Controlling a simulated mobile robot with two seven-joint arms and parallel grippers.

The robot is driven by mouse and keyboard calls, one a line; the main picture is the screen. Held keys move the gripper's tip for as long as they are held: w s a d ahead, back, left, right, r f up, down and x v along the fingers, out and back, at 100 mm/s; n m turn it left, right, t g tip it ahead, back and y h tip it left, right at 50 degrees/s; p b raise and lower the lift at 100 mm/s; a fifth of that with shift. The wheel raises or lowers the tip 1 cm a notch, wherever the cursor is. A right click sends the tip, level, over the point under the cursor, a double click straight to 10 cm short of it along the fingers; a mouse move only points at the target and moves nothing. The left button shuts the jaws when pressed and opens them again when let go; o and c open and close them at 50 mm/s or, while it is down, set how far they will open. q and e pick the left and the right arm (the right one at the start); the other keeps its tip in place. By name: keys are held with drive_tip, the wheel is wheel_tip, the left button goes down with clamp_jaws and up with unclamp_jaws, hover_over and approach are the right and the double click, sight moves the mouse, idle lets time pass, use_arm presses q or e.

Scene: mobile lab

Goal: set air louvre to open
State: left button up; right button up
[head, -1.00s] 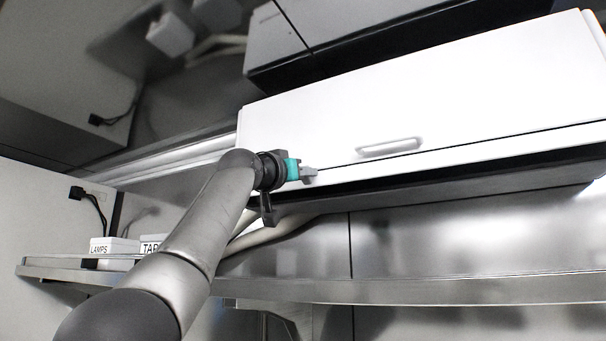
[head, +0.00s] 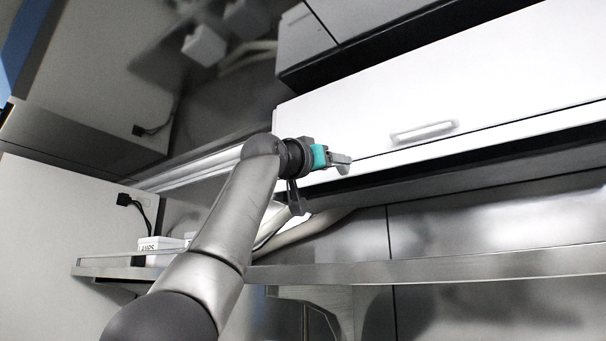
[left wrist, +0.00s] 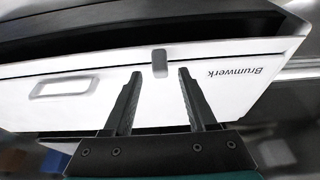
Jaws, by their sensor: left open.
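The white wall unit (head: 480,90), marked Brumwerk in the left wrist view (left wrist: 205,95), carries a small grey tab (left wrist: 160,62) at its edge. I take this tab to be the louvre control; its setting cannot be read. My left gripper (head: 320,184) is open at the left part of the unit's lower edge. In the left wrist view its two dark fingers (left wrist: 159,74) point at the tab, one on each side of it in the picture. Whether they touch it cannot be told. I cannot pick out the tab in the head view. My right gripper is out of view.
Pipes (head: 300,238) pass behind my arm. Cabinets (head: 303,35) hang above.

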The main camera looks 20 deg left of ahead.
use_arm(q)
drive_tip(key=b+v, duration=0.7)
drive_tip(key=v, duration=0.4)
drive_tip(key=shift+s, duration=0.3)
drive_tip(key=shift+a, duration=0.1)
